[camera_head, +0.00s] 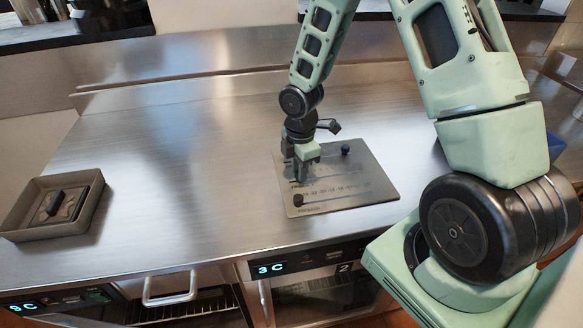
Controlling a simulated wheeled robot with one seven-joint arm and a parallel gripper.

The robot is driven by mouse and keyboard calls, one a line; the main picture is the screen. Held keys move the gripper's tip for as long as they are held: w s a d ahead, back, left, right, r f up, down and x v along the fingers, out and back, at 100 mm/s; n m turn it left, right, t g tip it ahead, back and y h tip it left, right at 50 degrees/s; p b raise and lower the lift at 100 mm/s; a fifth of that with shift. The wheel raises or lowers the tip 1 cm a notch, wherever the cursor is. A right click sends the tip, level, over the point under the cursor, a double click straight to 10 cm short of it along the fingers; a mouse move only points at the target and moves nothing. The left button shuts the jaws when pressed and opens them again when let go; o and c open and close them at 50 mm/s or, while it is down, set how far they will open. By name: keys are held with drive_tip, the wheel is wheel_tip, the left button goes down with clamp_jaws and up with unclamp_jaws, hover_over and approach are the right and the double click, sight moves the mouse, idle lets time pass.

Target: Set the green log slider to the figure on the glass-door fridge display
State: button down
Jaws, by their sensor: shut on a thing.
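A flat grey log board (365,192) lies on the steel counter, with printed rows of scale marks too small to read. A dark blue knob (345,149) is on its far row and a black knob (298,200) on its near row. My gripper (301,173) points down at the board's left part, between those rows, shut on what appears to be the green slider, which its fingers hide. Under the counter edge, one display (270,268) reads 3 C and another display (24,306) at far left reads 9 C. I cannot tell for sure which belongs to the glass-door fridge.
A square brown-grey tray (20,217) holding a dark-handled block (62,203) stands at the counter's left. The steel counter (180,170) between tray and board is clear. A low raised ledge runs along the back. A door handle (170,289) sticks out below the front edge.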

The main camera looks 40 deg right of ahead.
sight(317, 178)
drive_tip(key=d, duration=0.1)
drive_tip(key=s+d, duration=0.1)
drive_tip(key=d, duration=0.1)
drive_tip(key=s+d+p, duration=0.1)
drive_tip(key=shift+d, duration=0.4)
drive_tip(key=c, duration=1.2)
unclamp_jaws()
drive_tip(key=shift+c, duration=0.2)
wheel_tip(317, 178, up, 17)
drive_tip(key=shift+r+p, duration=0.2)
drive_tip(key=shift+p, duration=0.25)
drive_tip(key=s+a+m+b, duration=0.1)
drive_tip(key=s+a+m, duration=0.3)
drive_tip(key=s+a, duration=0.6)
drive_tip(key=s+a+m+b, duration=0.2)
drive_tip(key=s+a+m, duration=0.2)
drive_tip(key=s+a, duration=0.6)
drive_tip(key=a, duration=0.5)
drive_tip(key=shift+a+m+y, duration=0.25)
drive_tip(key=shift+m+y, duration=0.05)
